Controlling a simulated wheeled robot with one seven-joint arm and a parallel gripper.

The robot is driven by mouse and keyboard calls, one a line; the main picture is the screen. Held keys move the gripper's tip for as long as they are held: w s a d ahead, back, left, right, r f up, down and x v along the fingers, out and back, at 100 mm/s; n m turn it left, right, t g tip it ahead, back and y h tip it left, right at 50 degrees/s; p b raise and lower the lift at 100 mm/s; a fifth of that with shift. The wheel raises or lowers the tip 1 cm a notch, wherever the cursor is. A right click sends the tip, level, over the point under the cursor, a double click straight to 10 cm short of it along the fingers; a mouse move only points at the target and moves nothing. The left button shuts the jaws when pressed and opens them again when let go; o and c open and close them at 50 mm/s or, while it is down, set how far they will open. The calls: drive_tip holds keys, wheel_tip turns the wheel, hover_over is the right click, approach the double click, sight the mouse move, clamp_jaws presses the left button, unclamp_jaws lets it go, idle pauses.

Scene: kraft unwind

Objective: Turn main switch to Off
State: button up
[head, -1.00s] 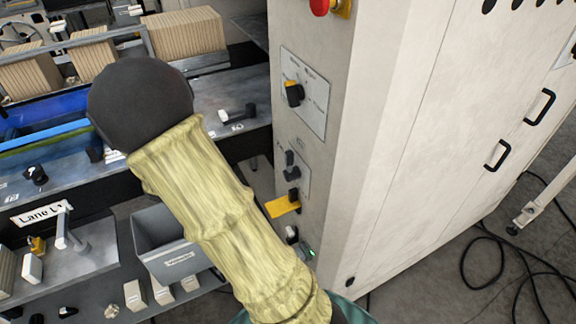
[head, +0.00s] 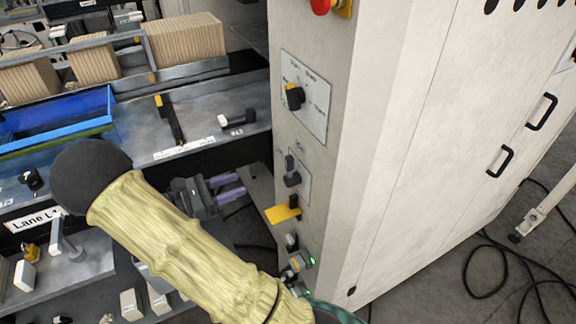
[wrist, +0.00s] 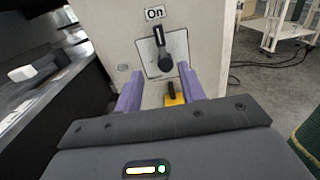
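The main switch is a black rotary handle on a pale plate on the cabinet's narrow face. It shows in the wrist view (wrist: 165,58) and in the head view (head: 291,172). Its lever points up towards a label reading "On" (wrist: 155,13). No "Off" label is readable. My gripper (head: 238,187) is left of the switch in the head view, with its two purple fingers pointing at the panel. In the wrist view my gripper (wrist: 158,78) is open and empty, its fingers apart on either side below the knob. I see no contact with the switch.
A yellow tag (head: 282,213) with a black part sticks out just below the switch. A larger dial (head: 295,96) and a red button (head: 322,5) are above. Small switches with green lights (head: 300,262) are below. A workbench (head: 200,135) stands left.

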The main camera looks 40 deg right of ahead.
sight(286, 167)
drive_tip(key=p+x, duration=0.2)
drive_tip(key=x, duration=1.4)
drive_tip(key=shift+s, duration=0.2)
clamp_jaws()
